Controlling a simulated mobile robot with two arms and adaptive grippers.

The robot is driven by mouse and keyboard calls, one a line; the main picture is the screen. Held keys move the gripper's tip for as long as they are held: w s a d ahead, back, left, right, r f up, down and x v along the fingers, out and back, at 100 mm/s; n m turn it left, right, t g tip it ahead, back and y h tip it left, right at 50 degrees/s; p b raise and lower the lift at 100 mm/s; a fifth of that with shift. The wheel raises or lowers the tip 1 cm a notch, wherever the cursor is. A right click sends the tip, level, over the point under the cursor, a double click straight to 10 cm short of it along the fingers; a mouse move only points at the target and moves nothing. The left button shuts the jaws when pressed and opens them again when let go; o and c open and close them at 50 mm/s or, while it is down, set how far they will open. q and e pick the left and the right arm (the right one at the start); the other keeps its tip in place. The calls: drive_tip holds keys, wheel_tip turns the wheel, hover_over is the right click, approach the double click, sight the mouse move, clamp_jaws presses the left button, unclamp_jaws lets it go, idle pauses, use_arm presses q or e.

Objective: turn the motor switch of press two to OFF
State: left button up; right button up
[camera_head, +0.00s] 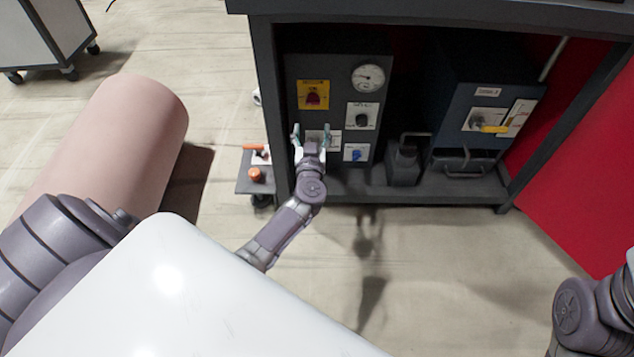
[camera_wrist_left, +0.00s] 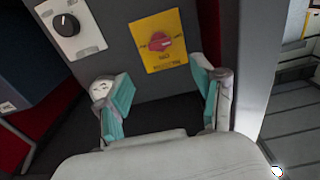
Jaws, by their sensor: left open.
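A red rotary switch (camera_head: 313,98) sits on a yellow plate (camera_head: 313,87) on a dark grey control panel (camera_head: 343,64). In the left wrist view the red switch (camera_wrist_left: 160,41) is ahead of my fingers, a little above the gap. Its small lettering is too blurred to read, so I cannot tell its marked position. My left gripper (camera_head: 311,136) is open and empty, below the yellow plate in the head view, apart from the switch. My right arm shows at the lower right, but its gripper is out of view.
The panel also has a round gauge (camera_head: 368,78), a black knob (camera_head: 362,119) and a blue knob (camera_head: 357,155). A box with a yellow lever (camera_head: 494,128) stands to the right. The bench frame's left post (camera_head: 268,100) is close beside the panel. Open floor lies in front.

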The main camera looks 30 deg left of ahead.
use_arm(q)
drive_tip(key=s+d+f+m+g+h+p, duration=0.2)
drive_tip(key=s+d+p, duration=0.4)
drive_tip(key=s+p, duration=0.3)
drive_tip(key=s+d+f+m+g+h+p, duration=0.2)
drive_tip(key=s+d+f+m+h+p, duration=0.3)
drive_tip(key=s+d+f+h+p, duration=0.2)
drive_tip(key=s+p, duration=0.2)
drive_tip(key=p, duration=0.1)
drive_tip(key=shift+p, duration=0.3)
